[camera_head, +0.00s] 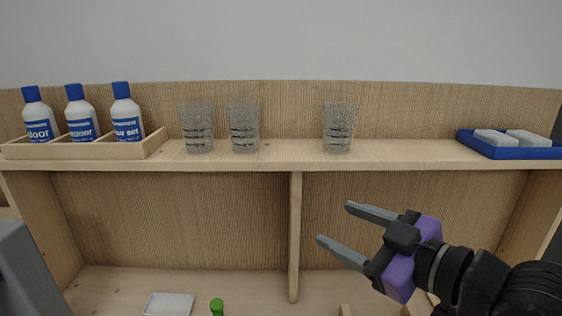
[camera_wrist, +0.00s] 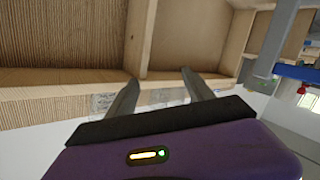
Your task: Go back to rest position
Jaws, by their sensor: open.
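My gripper (camera_head: 343,232) is at the right of the head view, in front of the shelf unit and below its top board. Its two grey fingers point left and stand apart with nothing between them. In the wrist view the fingers (camera_wrist: 160,94) are also spread and empty, with the shelf's wood behind them. My black arm reaches in from the lower right.
The top shelf (camera_head: 270,156) holds a wooden tray (camera_head: 125,149) of white bottles, three clear glasses (camera_head: 338,128) and a blue tray (camera_head: 509,152) with pale blocks. A whitish tray (camera_head: 168,304) and a green object (camera_head: 217,306) are low down. A divider (camera_head: 295,235) splits the lower space.

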